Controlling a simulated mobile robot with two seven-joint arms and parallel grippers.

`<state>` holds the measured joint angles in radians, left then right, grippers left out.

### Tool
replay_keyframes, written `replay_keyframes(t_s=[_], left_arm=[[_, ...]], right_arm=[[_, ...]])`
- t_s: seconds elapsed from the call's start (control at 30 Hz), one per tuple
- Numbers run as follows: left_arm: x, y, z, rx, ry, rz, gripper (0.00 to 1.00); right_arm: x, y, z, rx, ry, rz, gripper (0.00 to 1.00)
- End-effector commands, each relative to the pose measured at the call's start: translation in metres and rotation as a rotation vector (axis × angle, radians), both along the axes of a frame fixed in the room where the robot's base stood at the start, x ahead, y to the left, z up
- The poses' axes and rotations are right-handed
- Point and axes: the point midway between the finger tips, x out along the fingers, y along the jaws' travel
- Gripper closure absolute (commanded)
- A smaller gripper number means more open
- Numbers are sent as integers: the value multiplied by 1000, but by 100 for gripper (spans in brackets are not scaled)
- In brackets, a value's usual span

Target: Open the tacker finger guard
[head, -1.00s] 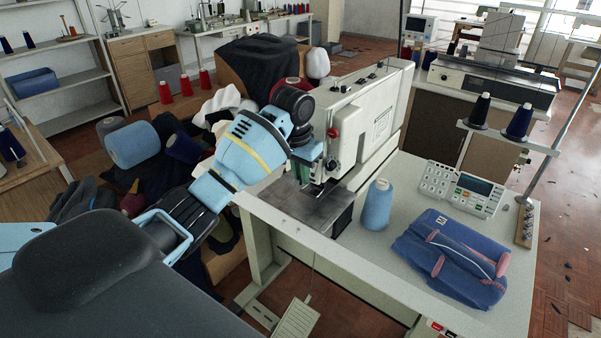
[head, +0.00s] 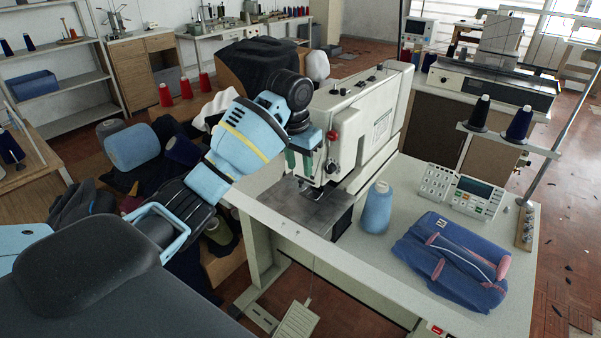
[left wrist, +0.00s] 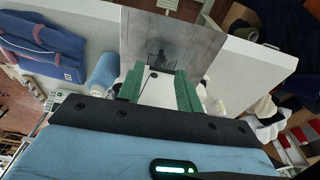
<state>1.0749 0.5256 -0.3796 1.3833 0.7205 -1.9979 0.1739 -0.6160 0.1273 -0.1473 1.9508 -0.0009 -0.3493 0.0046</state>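The tacker is a cream-white machine (head: 355,120) on the white table, with a red knob on its side and a grey metal work plate (head: 310,207) below its head. My left gripper (head: 299,163) is at the front of the machine head, above the plate. In the left wrist view its two green fingers (left wrist: 160,88) stand apart, with a white part of the machine showing between them. The dark presser foot area (left wrist: 160,54) lies beyond the fingertips. I cannot make out the finger guard clearly; the gripper partly hides that area. My right gripper is not in view.
A light-blue thread cone (head: 377,208) stands right of the work plate. A folded blue denim piece (head: 452,258) and a control panel (head: 462,190) lie further right. A thread stand (head: 510,140) rises at the table's right edge. A foot pedal (head: 297,318) is below.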

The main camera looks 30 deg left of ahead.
Motion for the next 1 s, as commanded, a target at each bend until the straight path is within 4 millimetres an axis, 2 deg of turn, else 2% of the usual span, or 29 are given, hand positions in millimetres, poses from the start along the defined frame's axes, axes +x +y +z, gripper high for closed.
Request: replay_keyframes(t_s=[0.03, 0.1, 0.3, 1.0], left_arm=[[-1, 2, 12, 5, -5, 1, 64], [-2, 2, 21, 5, -4, 1, 64], [-5, 2, 34, 4, -1, 1, 64], [-6, 1, 36, 1, 0, 0, 64]], right_arm=[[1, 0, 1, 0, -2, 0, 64], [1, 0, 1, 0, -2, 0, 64], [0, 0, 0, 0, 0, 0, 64], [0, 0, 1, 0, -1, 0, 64]])
